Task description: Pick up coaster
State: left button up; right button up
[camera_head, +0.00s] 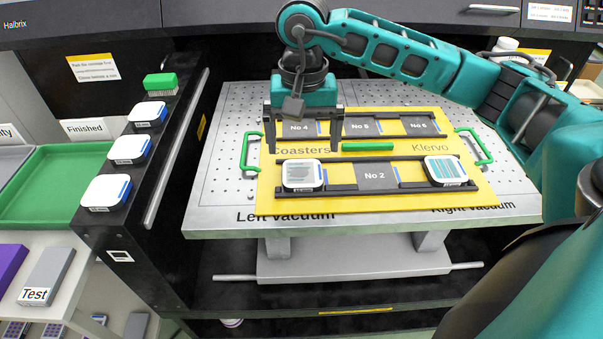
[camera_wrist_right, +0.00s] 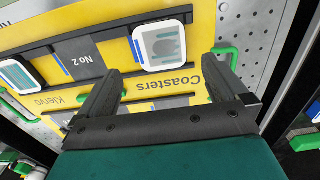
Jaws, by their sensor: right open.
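My right gripper (camera_head: 302,147) is open and empty above the left part of the yellow board (camera_head: 330,205). It also shows in the right wrist view (camera_wrist_right: 165,73). A white coaster with a pale print (camera_head: 303,173) sits in the front-left slot, just in front of the fingers; in the wrist view this coaster (camera_wrist_right: 161,46) lies beyond the fingertips, not between them. A second coaster, with teal stripes (camera_head: 447,170), sits in the front-right slot and partly shows in the wrist view (camera_wrist_right: 15,75). Three more white coasters (camera_head: 148,114) (camera_head: 130,150) (camera_head: 106,192) lie on the black ledge at left.
Slots No 2 (camera_head: 376,177), No 4 (camera_head: 297,128), No 5 (camera_head: 360,127) and No 6 (camera_head: 419,126) look empty. A green bar (camera_head: 367,146) lies mid-board. Green handles (camera_head: 250,152) flank the board. A green brush (camera_head: 160,83) stands on the ledge, beside a green tray (camera_head: 45,185).

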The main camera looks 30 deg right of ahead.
aim_at(302, 172)
notch_tip(302, 172, down, 6)
jog(key=shift+a+f, duration=0.15)
jog(key=shift+f, duration=0.1)
jog(key=shift+c, duration=0.2)
jog(key=c, duration=1.1)
